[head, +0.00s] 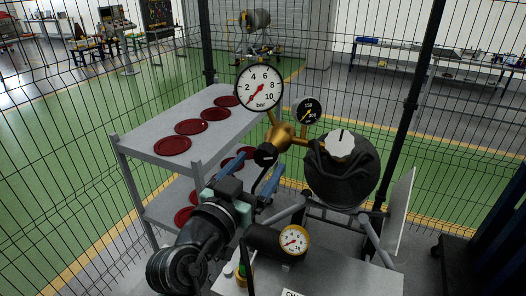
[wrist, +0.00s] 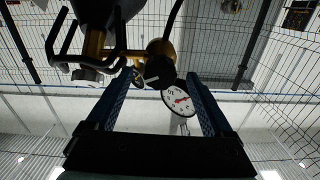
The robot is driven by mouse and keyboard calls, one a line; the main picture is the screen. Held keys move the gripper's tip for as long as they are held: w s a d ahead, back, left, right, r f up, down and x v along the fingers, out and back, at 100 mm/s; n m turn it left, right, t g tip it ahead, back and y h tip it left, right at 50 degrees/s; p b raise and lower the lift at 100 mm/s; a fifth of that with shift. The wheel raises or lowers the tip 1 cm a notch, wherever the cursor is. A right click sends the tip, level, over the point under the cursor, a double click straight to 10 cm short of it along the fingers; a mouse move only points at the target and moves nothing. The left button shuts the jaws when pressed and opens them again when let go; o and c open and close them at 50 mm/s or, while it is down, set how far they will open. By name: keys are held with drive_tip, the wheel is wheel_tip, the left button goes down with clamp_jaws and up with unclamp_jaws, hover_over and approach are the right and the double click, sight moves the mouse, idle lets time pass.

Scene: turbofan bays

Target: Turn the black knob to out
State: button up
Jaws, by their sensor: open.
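The black knob (head: 266,154) sits on the brass regulator body (head: 281,137), and its face carries a pale line. No "out" mark can be read. The knob also shows in the wrist view (wrist: 160,74), between the blue fingertips in the picture. My gripper (head: 258,168) is open, with its blue fingers reaching up toward the knob. In the wrist view the open gripper (wrist: 157,82) has nothing clasped. I cannot tell whether either finger touches the knob.
A large white gauge (head: 259,87) and a small black gauge (head: 308,111) rise from the regulator. A black cylinder with a white top (head: 341,146) stands to the right. A grey shelf (head: 222,134) with red discs is behind left. Wire mesh fencing surrounds the area.

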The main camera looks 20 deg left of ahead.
sight(263, 161)
drive_tip(key=shift+w+p, duration=0.3)
drive_tip(key=shift+w, duration=1.2)
clamp_jaws()
